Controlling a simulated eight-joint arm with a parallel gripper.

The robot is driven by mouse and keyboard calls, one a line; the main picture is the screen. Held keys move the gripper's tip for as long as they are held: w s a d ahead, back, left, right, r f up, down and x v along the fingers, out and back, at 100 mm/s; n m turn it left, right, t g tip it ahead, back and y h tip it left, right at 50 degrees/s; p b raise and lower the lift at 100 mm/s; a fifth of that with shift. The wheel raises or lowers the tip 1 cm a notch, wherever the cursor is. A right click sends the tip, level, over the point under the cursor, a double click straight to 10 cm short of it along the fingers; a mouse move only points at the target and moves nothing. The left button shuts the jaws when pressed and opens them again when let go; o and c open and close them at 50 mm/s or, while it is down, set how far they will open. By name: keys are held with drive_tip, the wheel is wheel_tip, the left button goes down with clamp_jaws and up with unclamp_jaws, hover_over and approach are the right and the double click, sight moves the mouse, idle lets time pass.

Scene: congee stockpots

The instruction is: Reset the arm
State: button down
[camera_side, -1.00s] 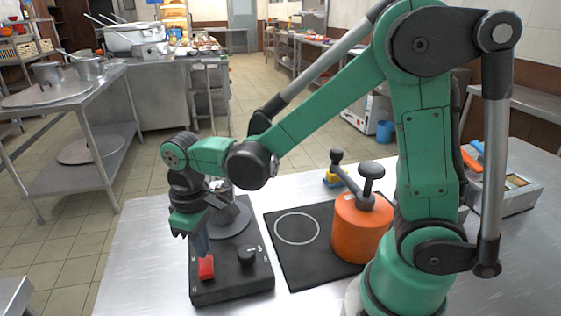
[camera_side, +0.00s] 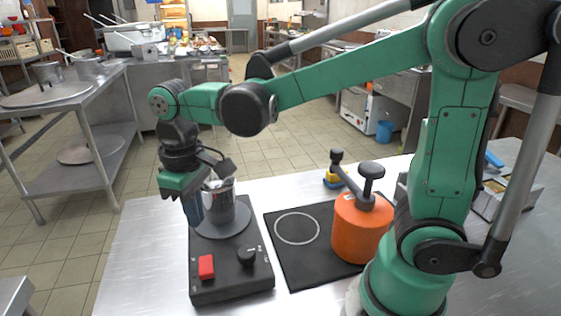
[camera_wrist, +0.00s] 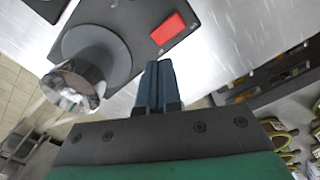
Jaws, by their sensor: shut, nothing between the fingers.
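My gripper (camera_side: 194,210) is shut and empty. In the side view it hangs above the left edge of the black burner unit, in front of and to the left of the metal pot (camera_side: 219,203). In the wrist view its blue fingers (camera_wrist: 156,80) are together, with the pot (camera_wrist: 75,82) to their left. The pot stands on the round plate (camera_side: 224,226) of the burner unit (camera_side: 232,288). A red switch (camera_side: 206,266) and a black knob (camera_side: 246,257) sit at the unit's front. The red switch also shows in the wrist view (camera_wrist: 168,29).
An orange pot (camera_side: 360,232) with a black handle stands on the right of a black mat (camera_side: 290,258) with a white ring. A tray (camera_side: 500,198) of items is at the right. The front left of the table is clear.

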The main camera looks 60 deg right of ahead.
drive_tip(key=s+d+m+t, duration=0.3)
drive_tip(key=s+d+t, duration=0.1)
drive_tip(key=d+t, duration=0.2)
drive_tip(key=shift+r+t, duration=0.4)
drive_tip(key=shift+t, duration=0.1)
idle(0.7)
